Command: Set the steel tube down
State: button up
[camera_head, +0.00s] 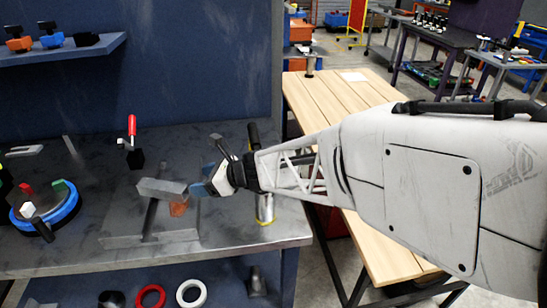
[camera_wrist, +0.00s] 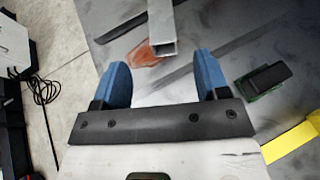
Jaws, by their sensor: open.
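The steel tube (camera_head: 160,187) is a short light-grey square bar above a flat grey plate (camera_head: 118,242). Its right end lies over or beside an orange piece (camera_head: 178,208); I cannot tell whether they touch. In the wrist view the tube (camera_wrist: 161,22) points its hollow square end at my gripper (camera_wrist: 165,72), with the orange piece (camera_wrist: 143,54) beside and under it. My gripper, also seen in the head view (camera_head: 203,172), has its blue fingers spread apart. The tube end lies just beyond the fingertips, with nothing held between them.
A blue round fixture (camera_head: 62,218) with coloured parts stands at the left. A red-handled clamp (camera_head: 132,130) stands behind the plate. A metal cylinder (camera_head: 265,207) stands on the right, beneath my arm. A dark block (camera_wrist: 263,80) and yellow strip (camera_wrist: 292,140) lie right in the wrist view.

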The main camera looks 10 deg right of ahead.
jog(key=s+d+r+n+h, duration=0.4)
jog(key=s+d+n, duration=0.3)
jog(key=s+d, duration=0.1)
jog(key=s+d+r+n+g+h, duration=0.1)
jog(key=s+d+r+n+h, duration=0.2)
jog(key=s+d+n, duration=0.4)
jog(key=s+d+r+n+g+h, duration=0.1)
jog(key=s+d+r+n+h, duration=0.3)
jog(key=s+d+n, duration=0.4)
jog(key=s+d+h, duration=0.1)
jog(key=s+d, duration=0.1)
jog(key=shift+s+d+r+h, duration=0.3)
jog(key=shift+s+d+r, duration=0.05)
jog(key=shift+s+d, duration=0.05)
jog(key=shift+o, duration=0.4)
jog(key=shift+w+a, duration=0.1)
